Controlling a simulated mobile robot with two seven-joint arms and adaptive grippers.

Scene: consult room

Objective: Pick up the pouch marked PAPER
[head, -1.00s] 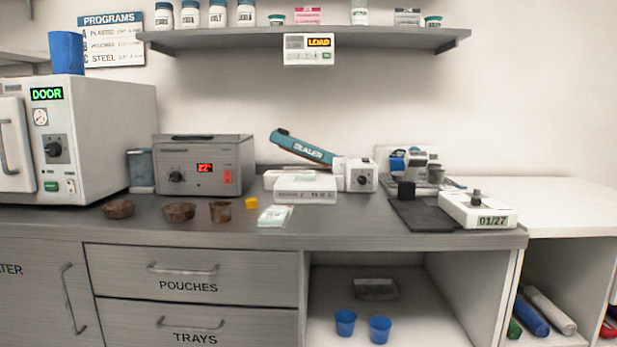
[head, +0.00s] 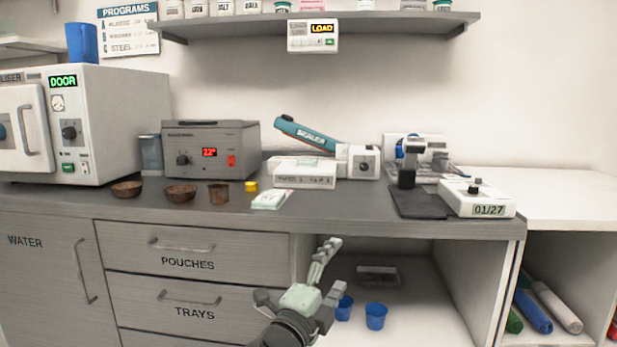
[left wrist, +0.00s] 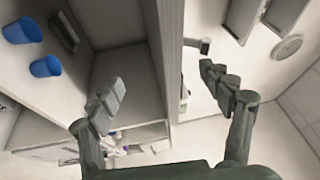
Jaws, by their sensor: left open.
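A small flat whitish-green packet (head: 271,199) lies on the counter near its front edge. It looks like a pouch or a short stack of pouches, and I cannot read any marking on it. My left gripper (head: 322,264) is open and empty, in front of the counter and below its top, to the right of the drawers. In the left wrist view its two fingers (left wrist: 160,80) are spread apart with nothing between them. The packet does not show in that view. My right gripper is not in view.
The counter's front edge (head: 400,231) lies above my left gripper. A white box (head: 304,175) and the sealer (head: 358,163) stand behind. Blue cups (head: 375,316) stand on the open shelf below.

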